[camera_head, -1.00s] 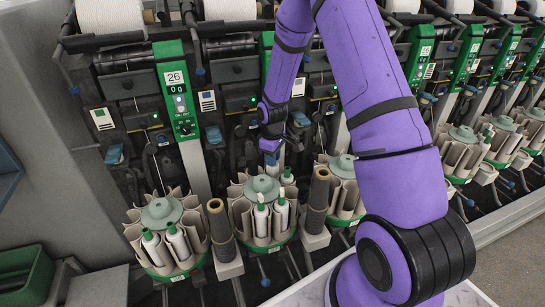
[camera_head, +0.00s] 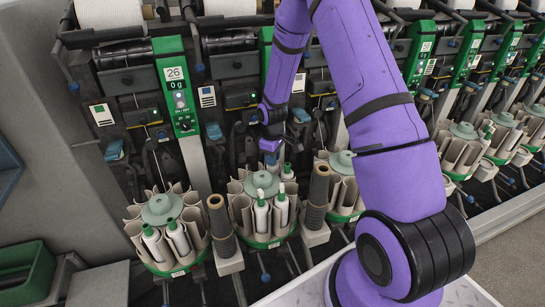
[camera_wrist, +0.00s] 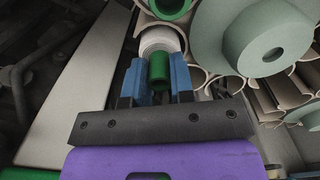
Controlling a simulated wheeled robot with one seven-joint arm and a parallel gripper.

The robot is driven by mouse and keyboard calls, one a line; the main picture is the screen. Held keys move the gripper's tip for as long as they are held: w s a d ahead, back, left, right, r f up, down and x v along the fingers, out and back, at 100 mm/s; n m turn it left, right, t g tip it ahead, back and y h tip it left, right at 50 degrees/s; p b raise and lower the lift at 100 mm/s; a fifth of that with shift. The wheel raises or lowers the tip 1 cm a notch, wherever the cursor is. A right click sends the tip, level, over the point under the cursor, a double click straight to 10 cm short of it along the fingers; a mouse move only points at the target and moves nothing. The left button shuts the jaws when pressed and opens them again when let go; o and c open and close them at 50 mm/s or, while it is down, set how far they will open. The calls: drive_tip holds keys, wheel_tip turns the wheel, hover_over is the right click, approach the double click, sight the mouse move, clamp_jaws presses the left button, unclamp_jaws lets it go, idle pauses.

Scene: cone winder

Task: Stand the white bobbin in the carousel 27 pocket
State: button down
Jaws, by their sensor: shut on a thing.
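My gripper (camera_head: 271,160) is low over the back of the middle carousel (camera_head: 264,187). In the wrist view, the blue fingers of my gripper (camera_wrist: 158,84) are shut on the green end of the white bobbin (camera_wrist: 161,41). Its white body shows just beyond the fingertips, beside the carousel's pale pocket walls (camera_wrist: 194,76) and its grey-green hub (camera_wrist: 265,38). The bobbin's lower end is hidden, so I cannot tell how deep it sits in a pocket. My arm covers part of the machine, and I cannot read a 27.
Other bobbins with green tips (camera_head: 261,215) stand in the middle carousel's front. A left carousel (camera_head: 160,212) stands below the sign 26 (camera_head: 175,74). Brown cones (camera_head: 220,228) stand between carousels. A green bin (camera_head: 22,272) is at lower left.

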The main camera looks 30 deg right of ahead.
drive_tip(key=c, duration=0.9)
unclamp_jaws()
wheel_tip(320, 180, up, 11)
drive_tip(key=shift+f, duration=0.1)
